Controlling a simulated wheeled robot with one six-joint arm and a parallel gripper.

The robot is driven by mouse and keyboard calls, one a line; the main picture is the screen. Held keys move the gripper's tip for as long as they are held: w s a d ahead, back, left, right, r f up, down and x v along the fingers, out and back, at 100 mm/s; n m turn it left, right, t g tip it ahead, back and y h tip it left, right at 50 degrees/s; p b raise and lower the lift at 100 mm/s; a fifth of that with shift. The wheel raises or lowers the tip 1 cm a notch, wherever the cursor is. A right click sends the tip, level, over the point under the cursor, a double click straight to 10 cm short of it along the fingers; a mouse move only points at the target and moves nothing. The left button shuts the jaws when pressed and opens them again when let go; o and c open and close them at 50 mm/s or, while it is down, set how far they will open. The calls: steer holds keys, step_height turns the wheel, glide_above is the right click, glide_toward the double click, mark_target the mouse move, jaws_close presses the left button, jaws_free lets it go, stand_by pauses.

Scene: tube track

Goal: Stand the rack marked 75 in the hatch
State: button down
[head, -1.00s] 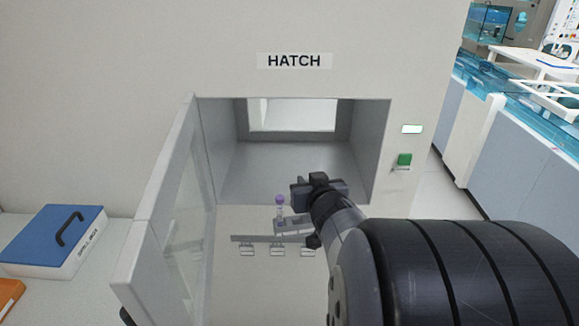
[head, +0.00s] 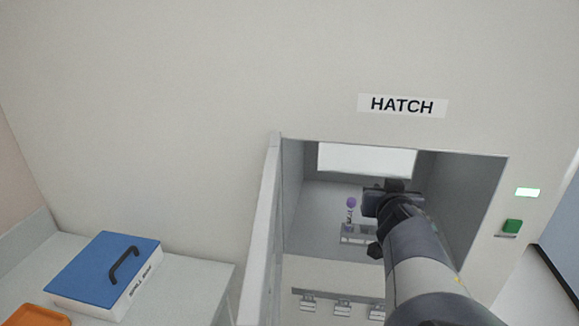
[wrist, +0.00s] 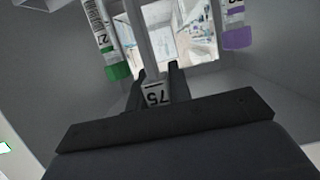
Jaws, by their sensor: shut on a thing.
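The hatch (head: 467,195) is an open box in the wall under its HATCH sign. My gripper (head: 385,203) is at the opening in the head view. It is shut on the rack marked 75 (head: 357,236), a small grey rack that shows against the hatch floor; I cannot tell whether it touches the floor. A purple-capped tube (head: 350,208) stands upright in the rack. In the wrist view the fingers (wrist: 157,84) are on either side of the rack's 75 label (wrist: 156,97), seen upside down. A green-capped tube (wrist: 112,55) and the purple-capped one (wrist: 236,28) flank it.
The hatch door (head: 261,235) is swung open at the left of the opening. A green button (head: 512,226) and a lit green panel (head: 527,192) are on the wall at right. A blue-lidded box (head: 105,270) and an orange tray (head: 38,315) are on the left counter.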

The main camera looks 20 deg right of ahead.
steer(key=w+d, duration=0.8)
steer(key=w, duration=0.5)
step_height(320, 180, down, 7)
steer(key=b, duration=0.7)
steer(key=shift+w+d+b, duration=0.15)
steer(key=shift+w+b, duration=0.2)
steer(key=shift+b, duration=0.05)
steer(key=shift+f, duration=0.2)
steer(key=c, duration=1.3)
jaws_free()
